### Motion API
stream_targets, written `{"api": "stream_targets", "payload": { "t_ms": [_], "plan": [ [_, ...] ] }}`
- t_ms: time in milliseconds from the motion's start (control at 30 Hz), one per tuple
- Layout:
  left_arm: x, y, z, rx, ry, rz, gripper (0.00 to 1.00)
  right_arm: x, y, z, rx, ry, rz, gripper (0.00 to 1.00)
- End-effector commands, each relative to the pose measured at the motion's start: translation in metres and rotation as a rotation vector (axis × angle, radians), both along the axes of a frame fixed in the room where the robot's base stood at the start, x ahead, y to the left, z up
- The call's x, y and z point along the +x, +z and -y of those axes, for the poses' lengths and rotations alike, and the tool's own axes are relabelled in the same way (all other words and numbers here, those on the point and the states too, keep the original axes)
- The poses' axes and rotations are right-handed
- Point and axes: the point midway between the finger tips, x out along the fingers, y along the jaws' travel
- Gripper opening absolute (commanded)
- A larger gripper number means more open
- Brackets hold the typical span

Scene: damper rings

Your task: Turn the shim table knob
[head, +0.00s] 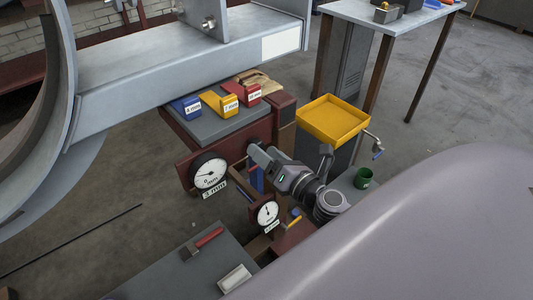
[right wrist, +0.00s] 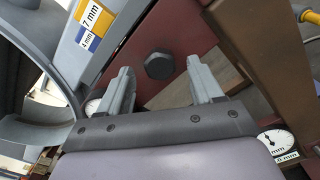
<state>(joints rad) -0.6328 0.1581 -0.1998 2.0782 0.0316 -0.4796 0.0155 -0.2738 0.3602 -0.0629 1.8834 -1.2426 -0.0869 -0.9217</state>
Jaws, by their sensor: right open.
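The shim table (head: 226,126) is a dark red block with a grey top, below the large grey beam in the head view. Its knob (right wrist: 158,65) is a dark, faceted round knob on the dark red face in the right wrist view. My right gripper (right wrist: 160,72) is open, with one grey finger on each side of the knob in that picture; I cannot tell whether they touch it. In the head view my right gripper (head: 262,157) is at the front face of the shim table and largely hides the knob. My left gripper is not in view.
Blue (head: 186,107), yellow (head: 222,103) and red (head: 247,93) labelled blocks sit on the shim table. A large dial gauge (head: 208,171) and a smaller one (head: 266,213) are close to my right gripper. A yellow tray (head: 333,121) and green cup (head: 364,177) stand to the right.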

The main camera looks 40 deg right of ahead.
Motion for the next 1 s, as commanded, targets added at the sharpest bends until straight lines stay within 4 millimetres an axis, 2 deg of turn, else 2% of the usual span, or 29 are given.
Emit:
{"api": "stream_targets", "payload": {
  "t_ms": [133,633,1000],
  "plan": [
    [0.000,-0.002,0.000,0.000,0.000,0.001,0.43,-0.006,-0.002,0.000,0.000,0.000,-0.002,0.65],
    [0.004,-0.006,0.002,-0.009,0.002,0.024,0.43,-0.055,-0.002,0.004,0.001,-0.001,-0.001,0.65],
    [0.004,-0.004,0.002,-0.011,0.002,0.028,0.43,-0.060,-0.001,0.005,0.000,0.000,0.000,0.65]
  ]
}}
